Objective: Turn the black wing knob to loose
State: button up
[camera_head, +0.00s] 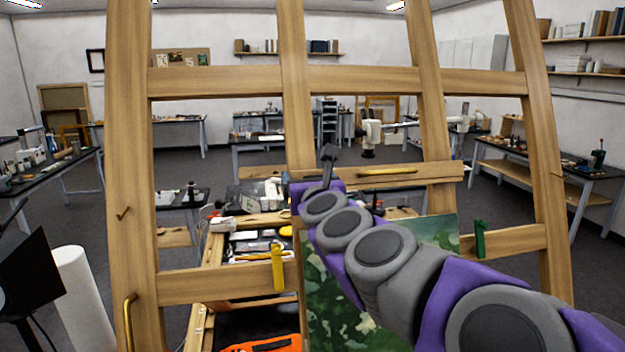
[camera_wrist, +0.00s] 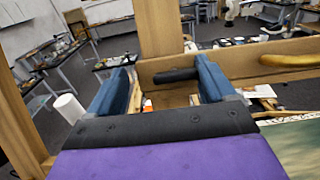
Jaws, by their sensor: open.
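The black wing knob (camera_wrist: 177,75) shows in the wrist view as a short dark bar, lying nearly level in front of a wooden rail (camera_wrist: 225,62). My gripper (camera_wrist: 160,76) is open, with one blue finger left of the knob and the other close by its right end. I cannot tell whether a finger touches it. In the head view my gripper (camera_head: 322,186) is at the easel's middle rail, mostly hidden behind my purple and grey arm. A dark upright piece (camera_head: 328,154) shows above it; I cannot tell whether it is the knob.
The large wooden easel frame (camera_head: 128,180) stands close in front. A brass handle (camera_head: 388,172) lies along the rail to the right. A green painting (camera_head: 335,290) is below, partly behind my arm. A yellow clip (camera_head: 278,266) and a green clip (camera_head: 479,239) sit on the lower bar.

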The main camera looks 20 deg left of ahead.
jog(key=shift+o, duration=0.2)
jog(key=shift+d, duration=0.2)
jog(key=shift+w+d, duration=0.3)
jog(key=shift+d, duration=0.35)
jog(key=c, duration=0.4)
jog(key=shift+d, duration=0.15)
jog(key=shift+c, duration=1)
jog(key=shift+s+r, duration=0.1)
jog(key=c, duration=0.5)
